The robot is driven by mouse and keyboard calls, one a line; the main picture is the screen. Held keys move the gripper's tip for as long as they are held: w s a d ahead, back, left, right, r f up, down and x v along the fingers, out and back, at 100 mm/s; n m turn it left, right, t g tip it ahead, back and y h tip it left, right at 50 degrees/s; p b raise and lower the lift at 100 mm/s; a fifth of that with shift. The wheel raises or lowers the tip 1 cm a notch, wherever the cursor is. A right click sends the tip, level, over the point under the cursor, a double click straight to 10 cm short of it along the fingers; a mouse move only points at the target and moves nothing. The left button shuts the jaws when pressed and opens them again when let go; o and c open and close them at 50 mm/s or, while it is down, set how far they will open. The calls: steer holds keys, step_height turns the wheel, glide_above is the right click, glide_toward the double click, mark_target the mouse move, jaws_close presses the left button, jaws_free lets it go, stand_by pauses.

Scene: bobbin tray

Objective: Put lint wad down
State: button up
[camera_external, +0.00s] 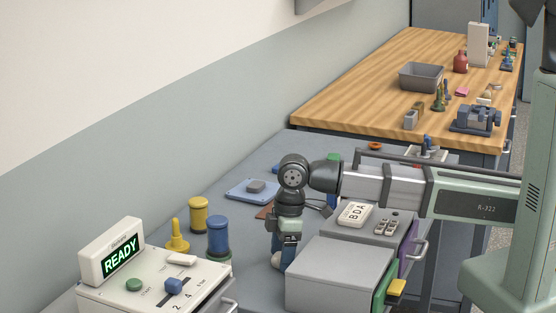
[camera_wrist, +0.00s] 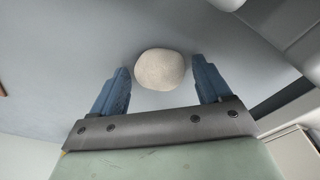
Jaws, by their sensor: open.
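The lint wad (camera_wrist: 160,69) is a pale, roundish lump in the wrist view. It lies on the grey table surface between the fingertips of my gripper (camera_wrist: 162,82), with a gap visible on each side. My gripper is open, its two blue fingers apart.
A large grey box (camera_external: 340,275) stands close to the right of my gripper. To the left are a blue bobbin (camera_external: 217,235), a yellow bobbin (camera_external: 198,215) and a panel reading READY (camera_external: 120,258). A blue tray (camera_external: 240,195) holding a grey block lies behind. Another pale object (camera_wrist: 228,4) shows at the wrist view's top edge.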

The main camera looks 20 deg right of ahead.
steer(key=shift+r, duration=0.1)
step_height(320, 180, up, 12)
steer(key=d, duration=0.1)
steer(key=shift+s+d, duration=0.15)
steer(key=shift+d, duration=0.1)
stand_by(0.4)
